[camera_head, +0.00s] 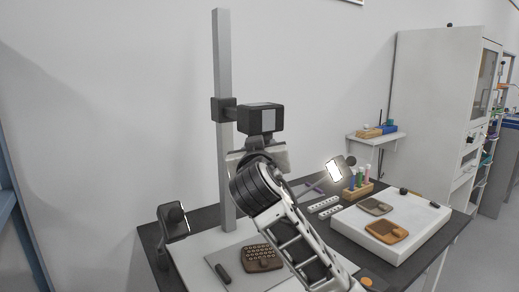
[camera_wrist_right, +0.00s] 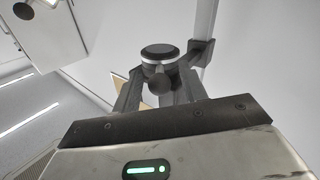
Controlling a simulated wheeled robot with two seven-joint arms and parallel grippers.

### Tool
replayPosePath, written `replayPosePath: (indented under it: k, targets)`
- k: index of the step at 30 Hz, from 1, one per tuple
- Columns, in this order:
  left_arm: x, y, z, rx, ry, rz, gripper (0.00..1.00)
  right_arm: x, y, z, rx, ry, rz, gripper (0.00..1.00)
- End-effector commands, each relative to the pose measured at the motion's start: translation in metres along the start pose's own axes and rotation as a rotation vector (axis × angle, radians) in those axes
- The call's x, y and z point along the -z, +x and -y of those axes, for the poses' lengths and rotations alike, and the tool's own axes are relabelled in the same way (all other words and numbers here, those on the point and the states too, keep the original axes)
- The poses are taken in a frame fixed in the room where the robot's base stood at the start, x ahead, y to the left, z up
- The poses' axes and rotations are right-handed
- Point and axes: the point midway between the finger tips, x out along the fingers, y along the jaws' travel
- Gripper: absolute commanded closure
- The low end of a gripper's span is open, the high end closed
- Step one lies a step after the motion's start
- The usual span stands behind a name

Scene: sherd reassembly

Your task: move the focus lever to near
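The copy-stand camera (camera_head: 261,118) is mounted on a tall grey column. In the right wrist view its round dark lens (camera_wrist_right: 160,52) shows from below, with a light ring around it. A focus lever with a dark ball knob (camera_wrist_right: 159,84) hangs below the lens. My right gripper (camera_wrist_right: 160,92) is raised under the camera, its two fingers apart on either side of the knob. The fingers look clear of the knob, but exact contact is hard to judge. In the head view my right wrist hides the lens and lever. My left gripper is not in view.
Lamps stand at the left (camera_head: 173,221) and right (camera_head: 335,171) of the stand. A brown studded sherd (camera_head: 257,258) lies on the base board below. A white tray (camera_head: 421,236) with brown sherds and a rack of vials (camera_head: 357,190) are at the right.

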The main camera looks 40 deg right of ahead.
Motion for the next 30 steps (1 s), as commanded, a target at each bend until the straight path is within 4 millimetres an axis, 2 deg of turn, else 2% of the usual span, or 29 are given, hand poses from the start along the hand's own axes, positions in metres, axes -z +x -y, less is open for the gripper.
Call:
replayPosePath:
  k: [7,11,26,27,30]
  targets:
    - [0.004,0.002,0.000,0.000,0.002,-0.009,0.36,0.000,-0.003,0.001,0.002,0.000,-0.001,0.57]
    - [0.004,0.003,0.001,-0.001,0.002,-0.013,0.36,0.000,-0.017,0.001,0.003,0.002,-0.003,0.57]
    - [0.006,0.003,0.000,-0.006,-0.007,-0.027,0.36,0.000,-0.137,0.001,0.007,0.007,0.000,0.57]
    - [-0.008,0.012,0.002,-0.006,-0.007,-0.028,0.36,-0.007,-0.137,0.002,-0.002,0.010,-0.004,0.57]
    - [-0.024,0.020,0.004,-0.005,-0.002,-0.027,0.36,-0.008,-0.141,0.002,-0.009,0.011,-0.004,0.57]
